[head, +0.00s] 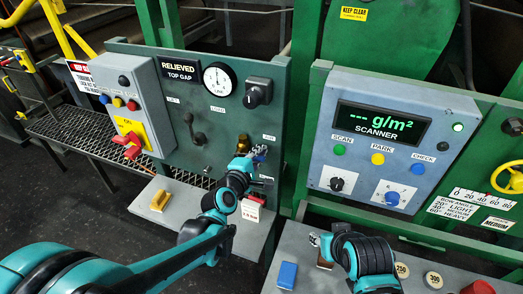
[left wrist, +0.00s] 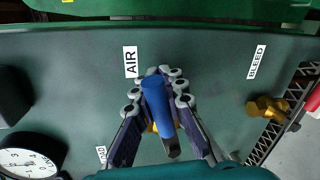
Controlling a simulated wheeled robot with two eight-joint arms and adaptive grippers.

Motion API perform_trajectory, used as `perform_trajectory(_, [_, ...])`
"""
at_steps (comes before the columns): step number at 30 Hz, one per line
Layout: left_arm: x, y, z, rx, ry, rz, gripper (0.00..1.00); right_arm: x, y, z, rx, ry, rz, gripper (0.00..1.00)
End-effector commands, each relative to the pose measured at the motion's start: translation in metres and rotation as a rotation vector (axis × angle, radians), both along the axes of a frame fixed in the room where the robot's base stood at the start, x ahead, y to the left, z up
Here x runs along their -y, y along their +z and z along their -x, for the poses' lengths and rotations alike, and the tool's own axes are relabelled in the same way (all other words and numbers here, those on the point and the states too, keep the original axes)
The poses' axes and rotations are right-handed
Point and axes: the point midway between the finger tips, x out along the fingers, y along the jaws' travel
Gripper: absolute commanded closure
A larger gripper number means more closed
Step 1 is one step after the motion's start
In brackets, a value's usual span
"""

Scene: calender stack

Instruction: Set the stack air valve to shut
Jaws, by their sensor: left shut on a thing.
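The air valve's blue handle (left wrist: 155,100) is below the AIR label (left wrist: 130,62) in the left wrist view. It runs nearly up and down that picture, slightly tilted, with a grey end at the bottom. My left gripper (left wrist: 157,88) is shut on the handle, one finger on each side. In the head view my left gripper (head: 260,153) is at the right side of the grey-green stack panel (head: 205,135) and mostly hides the handle. A bit of brass shows behind the handle; the valve's set position is unclear. My right gripper (head: 319,241) is low in the head view; its jaw opening is unclear.
A brass bleed valve (left wrist: 266,108) stands near the BLEED label (left wrist: 257,62). A round gauge (head: 219,79), a black knob (head: 258,93) and a lever (head: 195,131) are on the panel. The scanner box (head: 390,145) stands to the right, with a gap between.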

Motion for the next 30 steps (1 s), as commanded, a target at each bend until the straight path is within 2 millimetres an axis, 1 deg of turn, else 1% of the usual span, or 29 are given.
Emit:
perform_trajectory(3, [0.000, -0.008, 0.000, 0.032, -0.001, -0.078, 1.00, 0.000, -0.006, 0.000, 0.000, 0.000, 0.000, 0.60])
perform_trajectory(12, [-0.001, -0.017, -0.001, 0.087, -0.001, -0.215, 1.00, 0.000, -0.012, 0.000, 0.000, 0.000, 0.000, 0.60])
perform_trajectory(21, [-0.002, -0.020, -0.001, 0.106, -0.001, -0.261, 1.00, 0.000, -0.014, 0.000, 0.000, 0.000, 0.000, 0.60])
perform_trajectory(30, [-0.002, -0.020, -0.001, 0.106, -0.001, -0.264, 1.00, 0.000, -0.014, 0.000, 0.000, 0.000, 0.000, 0.60])
